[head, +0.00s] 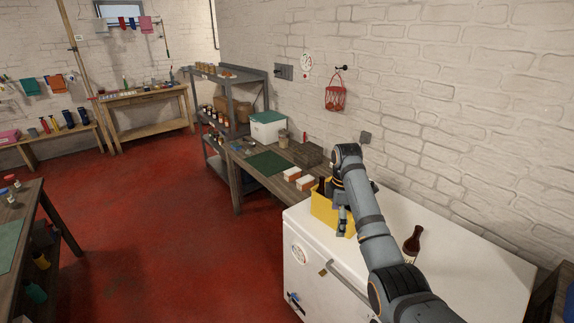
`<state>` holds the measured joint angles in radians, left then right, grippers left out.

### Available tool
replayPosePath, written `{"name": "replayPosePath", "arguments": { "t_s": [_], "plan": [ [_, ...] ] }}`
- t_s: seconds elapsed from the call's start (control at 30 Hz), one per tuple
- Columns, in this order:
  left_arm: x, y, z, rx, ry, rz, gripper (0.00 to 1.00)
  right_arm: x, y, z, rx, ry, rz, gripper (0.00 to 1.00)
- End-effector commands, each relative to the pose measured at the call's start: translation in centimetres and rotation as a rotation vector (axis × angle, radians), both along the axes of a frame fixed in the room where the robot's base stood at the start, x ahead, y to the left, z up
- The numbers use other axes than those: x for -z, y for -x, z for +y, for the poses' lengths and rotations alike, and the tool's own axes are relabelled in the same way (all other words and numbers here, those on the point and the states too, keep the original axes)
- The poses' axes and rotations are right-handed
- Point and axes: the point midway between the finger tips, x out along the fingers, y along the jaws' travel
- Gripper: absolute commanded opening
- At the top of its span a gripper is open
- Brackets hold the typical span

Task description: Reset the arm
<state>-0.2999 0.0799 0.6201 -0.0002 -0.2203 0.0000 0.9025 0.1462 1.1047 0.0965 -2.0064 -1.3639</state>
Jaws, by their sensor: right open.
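My right arm reaches in from the bottom right over a white chest freezer (460,262). My right gripper (343,222) points down at a yellow crate (325,212) on the freezer's left end and is open. The gripper overlaps the crate in the picture; I cannot tell whether it is inside or in front of it. A dark bottle top shows at the crate's back, partly hidden by the arm. A brown bottle (413,243) stands on the freezer to the right of my forearm. My left gripper is not in view.
A wooden bench (240,182) with a green mat (270,163), small white-and-orange boxes (305,182) and a white bin with a green lid (268,128) adjoins the freezer. A grey shelf (225,92) stands behind. A brick wall borders the right. The red floor (160,230) is clear.

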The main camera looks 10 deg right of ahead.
Motion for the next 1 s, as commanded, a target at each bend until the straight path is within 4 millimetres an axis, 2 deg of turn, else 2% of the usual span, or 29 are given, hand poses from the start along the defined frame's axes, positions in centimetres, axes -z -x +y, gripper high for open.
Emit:
{"name": "replayPosePath", "arguments": {
  "t_s": [0.07, 0.17, 0.27, 0.3, 0.43, 0.5, 0.6, 0.8, 1.0],
  "plan": [
    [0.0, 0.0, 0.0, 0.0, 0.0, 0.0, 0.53, 1.2, 0.5, 0.0, 0.027, 0.006, -0.004, 1.0],
    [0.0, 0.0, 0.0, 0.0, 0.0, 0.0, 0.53, 4.8, 2.4, 0.2, 0.131, 0.024, -0.025, 1.0],
    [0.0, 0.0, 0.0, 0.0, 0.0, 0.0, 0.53, 9.5, 6.1, 0.7, 0.303, 0.042, -0.076, 1.0],
    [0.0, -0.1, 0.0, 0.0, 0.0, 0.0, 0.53, 11.1, 7.9, 0.9, 0.378, 0.045, -0.1, 1.0],
    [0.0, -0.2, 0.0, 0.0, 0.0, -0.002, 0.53, 14.7, 14.3, 1.8, 0.61, 0.032, -0.175, 1.0],
    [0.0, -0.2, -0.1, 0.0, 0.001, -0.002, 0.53, 15.4, 17.2, 2.2, 0.71, 0.016, -0.208, 1.0],
    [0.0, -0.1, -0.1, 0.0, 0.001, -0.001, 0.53, 15.7, 20.4, 2.7, 0.823, -0.008, -0.243, 1.0],
    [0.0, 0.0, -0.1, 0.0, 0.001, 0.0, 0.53, 15.1, 25.4, 3.6, 0.991, -0.057, -0.285, 1.0],
    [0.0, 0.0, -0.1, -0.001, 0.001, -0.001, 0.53, 13.8, 29.3, 4.3, 1.13, -0.105, -0.313, 1.0]
  ]
}}
